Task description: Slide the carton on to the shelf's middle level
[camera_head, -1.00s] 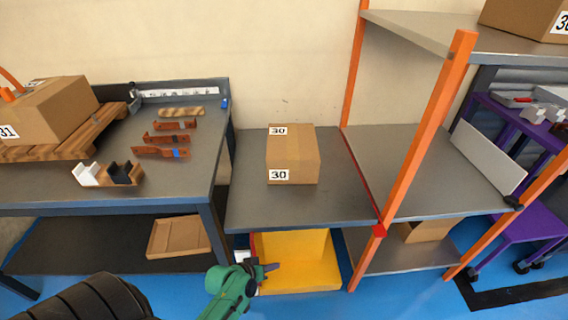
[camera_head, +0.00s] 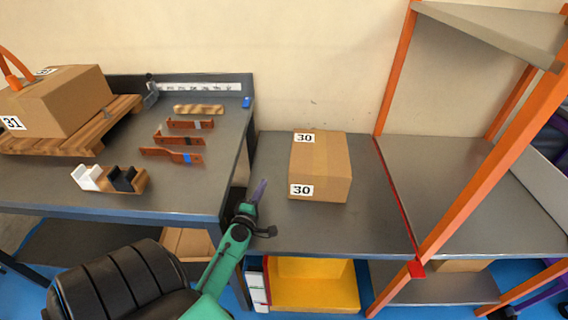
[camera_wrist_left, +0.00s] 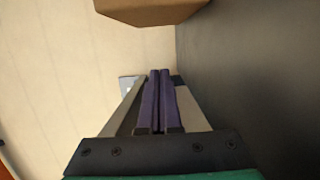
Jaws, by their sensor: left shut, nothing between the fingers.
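The carton (camera_head: 322,170), brown with labels reading 30, stands on a grey table just left of the shelf. The shelf's middle level (camera_head: 450,190) is a grey board about level with that table, with a red strip along the joint. My left gripper (camera_head: 259,190) is left of the carton and apart from it, over the table's left edge. Its purple fingers (camera_wrist_left: 160,100) are together and empty in the left wrist view, where a brown carton face (camera_wrist_left: 150,8) shows at the top. My right gripper is not in view.
Orange shelf posts (camera_head: 500,170) stand at the front and back of the shelf. At left, a workbench (camera_head: 90,205) holds a carton 31 (camera_head: 62,108) on a pallet, copper-coloured bent bars and a small block. The shelf's middle level is clear near the joint.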

